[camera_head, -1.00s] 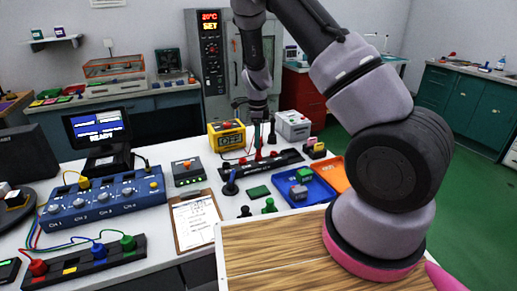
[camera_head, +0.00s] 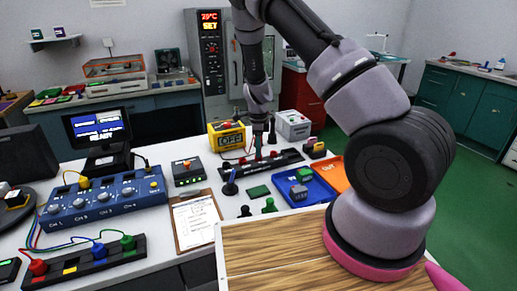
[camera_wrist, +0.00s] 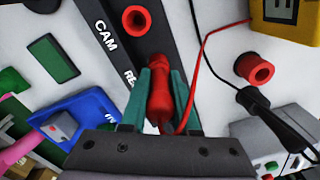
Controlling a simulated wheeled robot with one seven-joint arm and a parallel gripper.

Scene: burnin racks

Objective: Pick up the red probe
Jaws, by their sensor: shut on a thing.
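The red probe (camera_wrist: 158,98) stands between the teal fingers of my gripper (camera_wrist: 160,82) in the wrist view, and the fingers are shut on it. A red cable runs from it towards the yellow meter (camera_wrist: 292,18). Its top end lies over the black labelled strip (camera_wrist: 108,42); I cannot tell whether it is seated in the strip. In the head view my gripper (camera_head: 258,142) is low over the black strip (camera_head: 288,157), and its fingers mostly hide the probe. The yellow meter (camera_head: 229,138) is just behind to the left.
A red ring socket (camera_wrist: 255,69) and a black probe (camera_wrist: 272,112) are close on the right in the wrist view. A blue tray (camera_head: 313,197) and orange tray (camera_head: 336,181) stand to the right in the head view. A clipboard (camera_head: 195,220) lies in front.

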